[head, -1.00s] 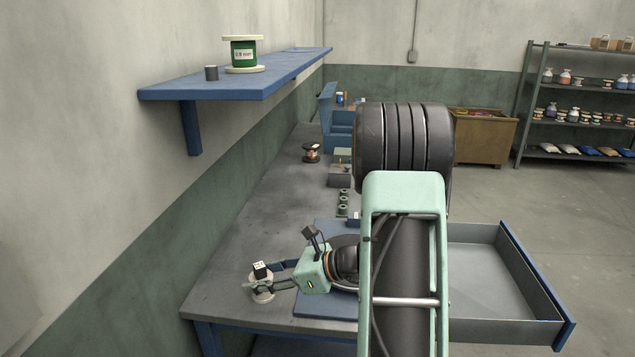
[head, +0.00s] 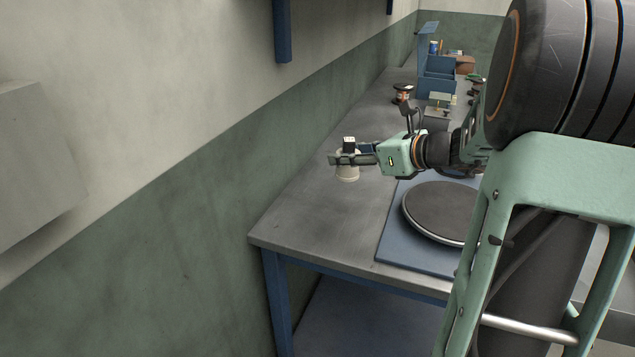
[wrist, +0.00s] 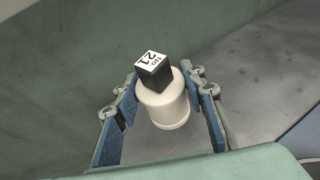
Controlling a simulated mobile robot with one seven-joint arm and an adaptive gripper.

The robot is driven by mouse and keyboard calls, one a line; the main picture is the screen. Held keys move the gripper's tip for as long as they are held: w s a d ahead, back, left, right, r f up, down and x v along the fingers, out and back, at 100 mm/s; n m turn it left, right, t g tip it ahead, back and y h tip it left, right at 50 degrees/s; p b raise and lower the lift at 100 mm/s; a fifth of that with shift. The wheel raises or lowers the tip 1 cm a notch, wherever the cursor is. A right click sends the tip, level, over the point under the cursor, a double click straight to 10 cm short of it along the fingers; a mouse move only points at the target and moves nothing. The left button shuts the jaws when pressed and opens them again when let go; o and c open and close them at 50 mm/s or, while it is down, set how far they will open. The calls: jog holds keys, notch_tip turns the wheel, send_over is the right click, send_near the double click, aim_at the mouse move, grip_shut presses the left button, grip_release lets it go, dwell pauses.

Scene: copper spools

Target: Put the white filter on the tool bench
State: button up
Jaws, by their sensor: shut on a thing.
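The white filter (head: 347,173) is a small pale cup-like piece near the wall side of the tool bench (head: 318,216). It also shows in the wrist view (wrist: 165,112). A black block with a white label reading 21 (wrist: 153,72) is at its top end. My gripper (head: 346,158) is shut on the filter, with a blue-padded finger on each side in the wrist view (wrist: 160,92). The filter looks upright in the head view. I cannot tell whether its base touches the bench.
A blue board with a dark round plate (head: 440,212) lies on the bench at right. A copper spool (head: 402,93) and a blue bin (head: 437,80) stand farther back. The near left part of the bench top is clear. The wall runs along its left side.

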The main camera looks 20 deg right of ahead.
jog(key=w+a+f+b, duration=0.1)
jog(key=a+f, duration=0.1)
jog(key=a, duration=0.1)
jog(key=w+a+f+b, duration=0.1)
jog(key=a+f, duration=0.2)
jog(key=a, duration=0.1)
jog(key=w+a+f+b, duration=0.1)
jog(key=w+a+f, duration=0.1)
jog(key=a+f, duration=0.1)
jog(key=shift+a+f, duration=0.15)
jog(key=shift+w+a+f+b, duration=0.15)
jog(key=shift+f+b, duration=0.2)
jog(key=shift+f, duration=0.6)
jog(key=shift+s+a+f+b, duration=0.1)
jog(key=shift+f+b, duration=0.2)
jog(key=shift+f, duration=0.6)
jog(key=shift+f, duration=0.15)
jog(key=o, duration=1.2)
